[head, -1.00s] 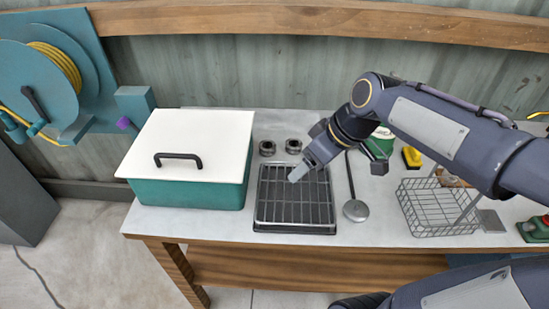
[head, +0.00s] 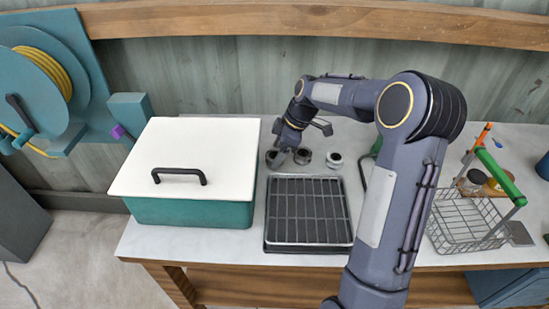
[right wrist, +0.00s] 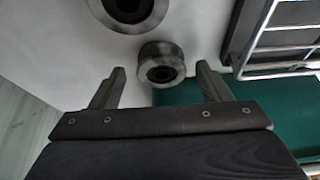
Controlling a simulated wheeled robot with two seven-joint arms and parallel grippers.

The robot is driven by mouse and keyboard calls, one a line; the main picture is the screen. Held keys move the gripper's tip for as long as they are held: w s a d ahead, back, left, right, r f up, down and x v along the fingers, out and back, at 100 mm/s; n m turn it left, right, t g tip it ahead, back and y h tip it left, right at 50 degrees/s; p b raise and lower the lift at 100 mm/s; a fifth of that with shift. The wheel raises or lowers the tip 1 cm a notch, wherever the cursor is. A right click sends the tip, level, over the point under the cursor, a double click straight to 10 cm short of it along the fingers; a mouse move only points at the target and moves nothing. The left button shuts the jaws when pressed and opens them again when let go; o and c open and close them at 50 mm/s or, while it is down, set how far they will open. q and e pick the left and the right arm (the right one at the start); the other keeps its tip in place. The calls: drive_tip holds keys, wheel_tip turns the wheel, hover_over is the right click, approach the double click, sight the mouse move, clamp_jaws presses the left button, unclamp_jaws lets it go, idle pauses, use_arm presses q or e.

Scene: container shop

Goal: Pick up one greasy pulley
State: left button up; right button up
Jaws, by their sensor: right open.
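Three short ring-shaped metal pulleys stand in a row on the bench behind the wire rack in the head view: a dark left one (head: 275,159), a dark middle one (head: 303,156) and a paler right one (head: 334,161). My right gripper (head: 288,150) is low over the left and middle pulleys, partly covering them. In the right wrist view, its two open fingers (right wrist: 160,85) point toward one pulley (right wrist: 161,63), which lies just ahead of the gap, not gripped. A second pulley (right wrist: 125,10) is cut off at the top edge. My left gripper is out of view.
A teal box with a white lid (head: 190,160) stands close left of the pulleys. A wire rack on a black tray (head: 308,212) lies in front of them. My right arm hides part of the bench.

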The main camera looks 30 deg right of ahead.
drive_tip(key=shift+w+a+f, duration=0.15)
drive_tip(key=shift+a+f, duration=0.05)
drive_tip(key=shift+f, duration=0.35)
drive_tip(key=c, duration=1)
drive_tip(key=shift+r, duration=0.15)
